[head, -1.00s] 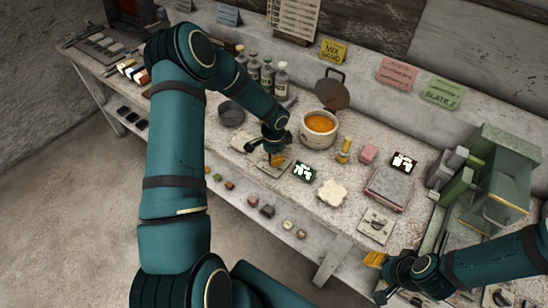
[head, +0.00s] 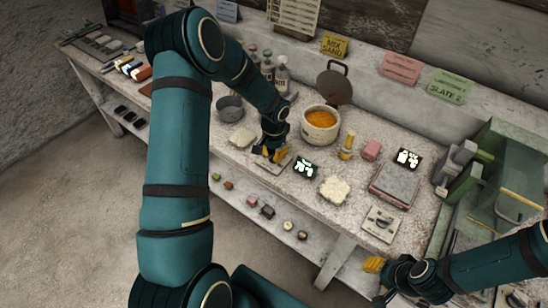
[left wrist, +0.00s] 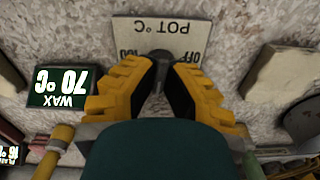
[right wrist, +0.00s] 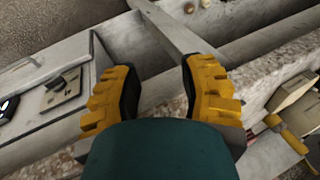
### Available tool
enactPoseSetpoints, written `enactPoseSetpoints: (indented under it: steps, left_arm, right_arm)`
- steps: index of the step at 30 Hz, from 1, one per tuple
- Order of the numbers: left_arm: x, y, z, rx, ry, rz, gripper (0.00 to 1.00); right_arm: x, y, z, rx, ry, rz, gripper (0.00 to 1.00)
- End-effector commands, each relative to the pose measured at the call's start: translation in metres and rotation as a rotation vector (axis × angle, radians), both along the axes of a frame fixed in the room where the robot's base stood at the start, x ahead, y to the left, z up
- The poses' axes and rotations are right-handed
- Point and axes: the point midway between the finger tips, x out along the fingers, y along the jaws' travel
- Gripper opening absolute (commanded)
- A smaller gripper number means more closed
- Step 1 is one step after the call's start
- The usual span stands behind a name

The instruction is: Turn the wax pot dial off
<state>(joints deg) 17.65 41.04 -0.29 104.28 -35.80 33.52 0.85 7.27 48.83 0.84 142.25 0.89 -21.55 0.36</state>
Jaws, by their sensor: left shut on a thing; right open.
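The wax pot (head: 319,133) is a pale round pot with orange wax inside. Its dial plate (head: 270,168) lies in front of it, and in the left wrist view the plate (left wrist: 172,28) reads "POT °C", with "OFF" and "100" upside down. My left gripper (head: 271,155) is over the plate, with its fingers closed around the dark dial knob (left wrist: 159,57). The fingers partly cover the knob, so I cannot tell its setting. A display (left wrist: 60,87) beside it reads "WAX 70°C". My right gripper (right wrist: 157,82) is open and empty near the bench's front edge.
A second dial plate (head: 381,224) lies near the right arm, below a grey slab (head: 394,184). A white lump (head: 335,189), a yellow bottle (head: 346,147) and a pink block (head: 371,150) stand on the bench. A grey bowl (head: 231,108) is left of the pot.

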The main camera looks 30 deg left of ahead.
Motion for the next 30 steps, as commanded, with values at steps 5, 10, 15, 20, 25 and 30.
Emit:
enactPoseSetpoints:
  steps: [5,10,15,20,25,30]
  left_arm:
    - [0.0,-0.001,-0.003,0.0,0.001,0.168,0.0]
    - [0.0,-0.001,-0.003,0.0,0.001,0.329,0.0]
    - [-0.001,-0.001,-0.002,0.001,0.002,0.491,0.0]
    - [-0.001,-0.001,-0.002,0.001,0.003,0.643,0.0]
    - [-0.001,-0.001,-0.001,0.001,0.004,0.804,0.0]
    - [-0.001,-0.001,-0.001,0.001,0.003,0.965,0.0]
  right_arm:
    - [-0.004,0.001,-0.015,0.003,0.01,0.008,0.42]
    - [-0.008,0.002,-0.024,0.005,0.018,0.015,0.42]
    - [-0.01,0.002,-0.03,0.006,0.022,0.019,0.42]
    - [-0.012,0.002,-0.034,0.007,0.026,0.021,0.42]
    - [-0.012,0.002,-0.035,0.007,0.027,0.023,0.42]
    - [-0.012,0.002,-0.034,0.007,0.027,0.021,0.42]
